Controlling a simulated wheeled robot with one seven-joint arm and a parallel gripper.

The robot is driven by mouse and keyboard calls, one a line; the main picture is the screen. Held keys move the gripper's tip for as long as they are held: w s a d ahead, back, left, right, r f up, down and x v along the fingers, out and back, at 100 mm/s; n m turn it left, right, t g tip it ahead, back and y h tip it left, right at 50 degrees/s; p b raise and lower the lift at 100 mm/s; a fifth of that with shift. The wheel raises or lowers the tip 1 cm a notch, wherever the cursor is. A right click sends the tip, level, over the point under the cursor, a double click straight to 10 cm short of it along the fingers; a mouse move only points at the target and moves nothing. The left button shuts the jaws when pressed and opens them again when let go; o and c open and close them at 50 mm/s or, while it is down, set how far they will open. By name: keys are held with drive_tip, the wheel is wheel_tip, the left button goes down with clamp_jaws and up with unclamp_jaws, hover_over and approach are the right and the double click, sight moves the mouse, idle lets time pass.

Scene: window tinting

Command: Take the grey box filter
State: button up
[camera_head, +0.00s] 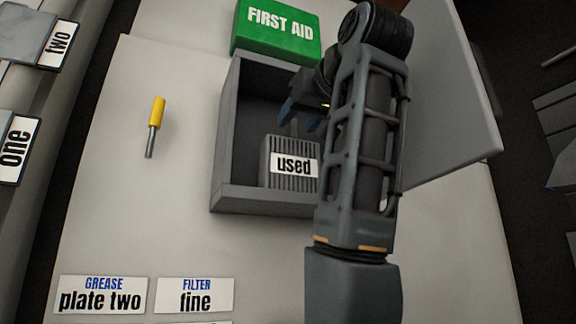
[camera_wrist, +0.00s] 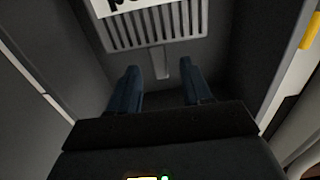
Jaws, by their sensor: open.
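The grey box filter (camera_head: 288,180) is a ribbed grey block with a white "used" label. It sits in the near right part of an open dark grey bin (camera_head: 224,140). In the wrist view the filter (camera_wrist: 160,28) is at the top, with its ribs, part of the label and a small tab below. My gripper (camera_head: 302,118) is open above the bin, just beyond the filter. In the wrist view its two blue fingers (camera_wrist: 159,84) point towards the filter with a gap between them, and nothing is held. My arm hides the right side of the bin.
A green first aid box (camera_head: 277,28) stands behind the bin. A yellow-handled screwdriver (camera_head: 156,115) lies to the left on the pale table (camera_head: 110,200). Cards reading "plate two" (camera_head: 103,295) and "fine" (camera_head: 195,295) lie at the front. A grey panel (camera_head: 450,100) is at the right.

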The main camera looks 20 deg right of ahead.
sight(294, 126)
drive_tip(key=w+p, duration=0.2)
drive_tip(key=w, duration=0.3)
drive_tip(key=shift+w, duration=0.1)
clamp_jaws()
idle(0.3)
